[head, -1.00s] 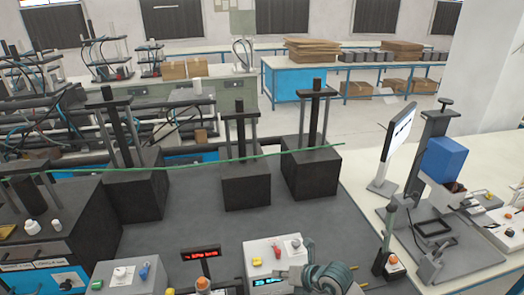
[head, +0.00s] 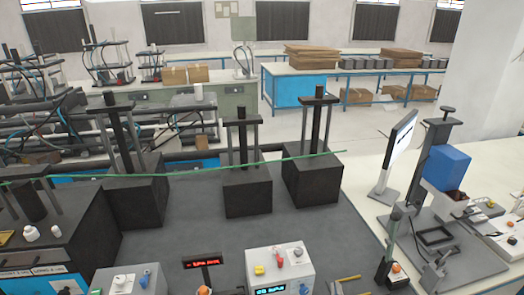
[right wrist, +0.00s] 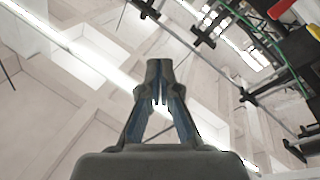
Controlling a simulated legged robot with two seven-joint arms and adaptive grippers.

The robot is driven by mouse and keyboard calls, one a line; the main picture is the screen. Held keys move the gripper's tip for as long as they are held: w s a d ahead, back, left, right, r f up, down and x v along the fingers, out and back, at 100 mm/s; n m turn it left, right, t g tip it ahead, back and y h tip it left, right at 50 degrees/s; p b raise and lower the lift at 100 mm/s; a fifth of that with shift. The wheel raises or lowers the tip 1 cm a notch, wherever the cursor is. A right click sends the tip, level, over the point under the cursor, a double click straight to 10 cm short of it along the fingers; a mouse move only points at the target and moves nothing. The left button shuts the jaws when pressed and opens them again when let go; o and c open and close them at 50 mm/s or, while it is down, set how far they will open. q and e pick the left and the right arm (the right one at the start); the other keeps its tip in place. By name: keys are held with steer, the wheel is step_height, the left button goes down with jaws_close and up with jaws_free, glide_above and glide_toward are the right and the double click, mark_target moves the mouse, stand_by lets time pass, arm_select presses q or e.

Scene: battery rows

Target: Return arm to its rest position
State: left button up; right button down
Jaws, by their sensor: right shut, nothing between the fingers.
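My right gripper (right wrist: 158,85) shows in the right wrist view, at the middle. Its two fingers meet at the tips and hold nothing. Behind it are pale ceiling beams and a bright light strip, so the wrist camera looks upward. In the head view I cannot make out the right gripper clearly, and the place where the arm showed at the bottom is now mostly clear. My left gripper is in neither view.
Dark block fixtures with posts (head: 247,192) stand on the grey bench (head: 215,232). A green line crosses in front of them. A white control box (head: 278,268) stands at the bottom centre. A press with a blue block (head: 446,168) and a screen (head: 397,145) are at right.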

steer(key=s+d+f+m+g+h, duration=0.1)
steer(key=s+f+m+g, duration=0.1)
steer(key=s+f+g, duration=0.45)
steer(key=s+d+f+m+g, duration=0.1)
steer(key=s+f+m+g, duration=0.15)
steer(key=f, duration=0.75)
steer(key=s+a+f+g+y, duration=0.1)
steer(key=s+f+g, duration=0.35)
steer(key=s, duration=0.35)
steer(key=s+a+f+g+y, duration=0.1)
steer(key=s+f+g+y, duration=0.15)
steer(key=s+f, duration=0.4)
step_height(320, 180, down, 27)
steer(key=s+a+n+g+b, duration=0.1)
steer(key=s+g+b, duration=0.1)
steer(key=s, duration=0.1)
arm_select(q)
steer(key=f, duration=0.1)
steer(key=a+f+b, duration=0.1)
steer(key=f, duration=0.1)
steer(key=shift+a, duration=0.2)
arm_select(e)
steer(key=s+d+f+g+h, duration=0.1)
steer(key=s+d+f, duration=0.2)
steer(key=s+f, duration=1.3)
steer(key=shift+s, duration=0.55)
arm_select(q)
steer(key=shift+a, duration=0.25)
arm_select(e)
steer(key=shift+f, duration=0.1)
